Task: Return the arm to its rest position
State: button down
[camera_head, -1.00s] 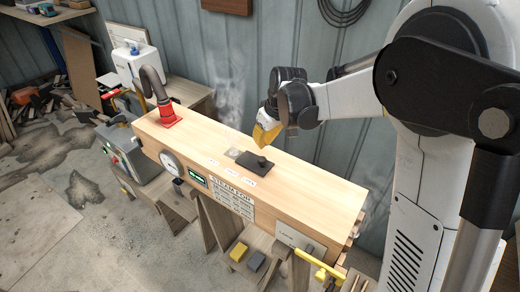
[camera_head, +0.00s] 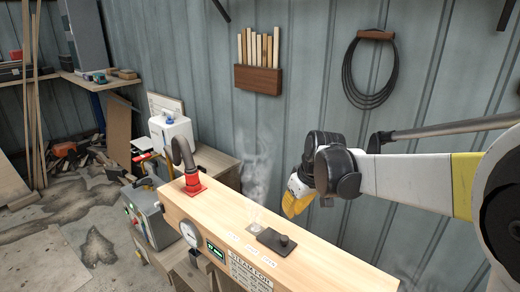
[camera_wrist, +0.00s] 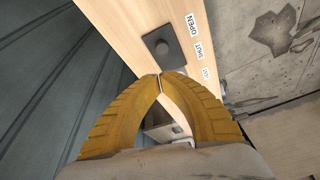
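My gripper (camera_head: 295,205) has yellow fingers and hangs above the far side of the wooden steam box, just right of the dark sliding lid. In the wrist view the two ribbed yellow fingertips (camera_wrist: 159,77) meet, with nothing seen between them. The arm reaches in from the right. The steam box (camera_head: 215,213) is a long pale wooden box with a red fitting and grey hose at its far end. The lid also shows in the wrist view (camera_wrist: 161,46).
A corrugated wall (camera_head: 310,90) stands close behind the arm. It carries a rack of wooden sticks (camera_head: 258,79) and a coiled cable (camera_head: 368,75). A white container (camera_head: 174,135) and a grey machine (camera_head: 150,215) stand at the left.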

jog(key=s+d+f+m+t+b, duration=0.1)
jog(key=s+f+m+b, duration=0.1)
jog(key=s, duration=0.6)
jog(key=s+d+f+m+t+h+b, duration=0.1)
jog(key=s+d+f+m+b, duration=0.1)
jog(key=s+f+b, duration=0.3)
jog(key=s+d+f+m+t+h+b, duration=0.1)
jog(key=s+b, duration=0.4)
jog(key=s, duration=0.6)
notch_tip(320, 180, down, 2)
jog(key=shift+s+d+f+m+t, duration=0.15)
jog(key=shift+s+d+m+t, duration=0.25)
jog(key=shift+d, duration=0.15)
